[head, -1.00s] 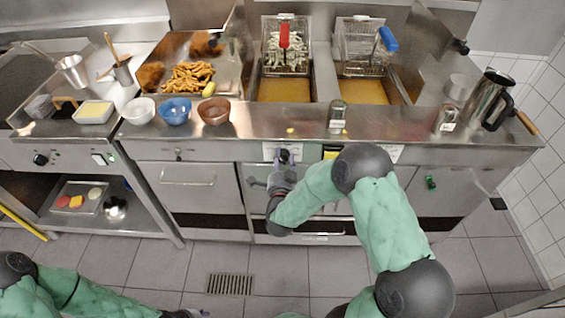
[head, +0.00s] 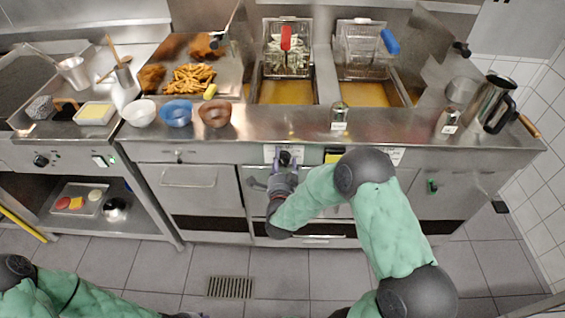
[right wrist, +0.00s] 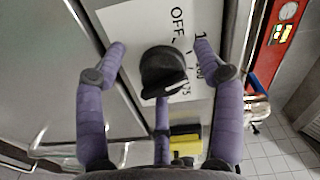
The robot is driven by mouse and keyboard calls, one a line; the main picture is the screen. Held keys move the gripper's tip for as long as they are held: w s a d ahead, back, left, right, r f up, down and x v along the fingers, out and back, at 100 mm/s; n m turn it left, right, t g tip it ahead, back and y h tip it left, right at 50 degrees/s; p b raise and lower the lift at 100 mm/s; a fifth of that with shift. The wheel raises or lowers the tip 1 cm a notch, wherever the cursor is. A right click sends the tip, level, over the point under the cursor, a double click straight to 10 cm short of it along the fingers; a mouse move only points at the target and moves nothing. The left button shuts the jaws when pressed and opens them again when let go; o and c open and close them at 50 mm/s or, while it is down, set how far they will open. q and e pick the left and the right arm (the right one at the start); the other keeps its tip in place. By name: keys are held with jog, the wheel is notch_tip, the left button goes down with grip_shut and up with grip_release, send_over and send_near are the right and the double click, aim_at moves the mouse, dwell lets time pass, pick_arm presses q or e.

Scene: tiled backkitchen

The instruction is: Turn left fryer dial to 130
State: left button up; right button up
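The left fryer dial (head: 285,158) is a black knob on a white label plate (head: 270,153) on the front panel below the left fryer. In the right wrist view the dial (right wrist: 163,72) shows close up, with "OFF" and partly covered numbers printed around it. My right gripper (head: 282,168) is at the dial. In the right wrist view its purple fingers (right wrist: 160,52) are spread on both sides of the dial, with gaps visible between them and the knob. My left gripper (head: 190,315) shows only as a sliver at the bottom edge; its fingers cannot be made out.
A second white label (head: 396,155) lies right of my right forearm. A yellow-and-black item (head: 333,156) is on the panel between the labels. A shaker (head: 339,118) and several bowls stand on the counter above. Fryer baskets (head: 287,52) hang behind.

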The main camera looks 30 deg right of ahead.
jog(key=shift+s, duration=0.15)
jog(key=v, duration=1.1)
jog(key=shift+s+a, duration=0.25)
jog(key=shift+s, duration=0.1)
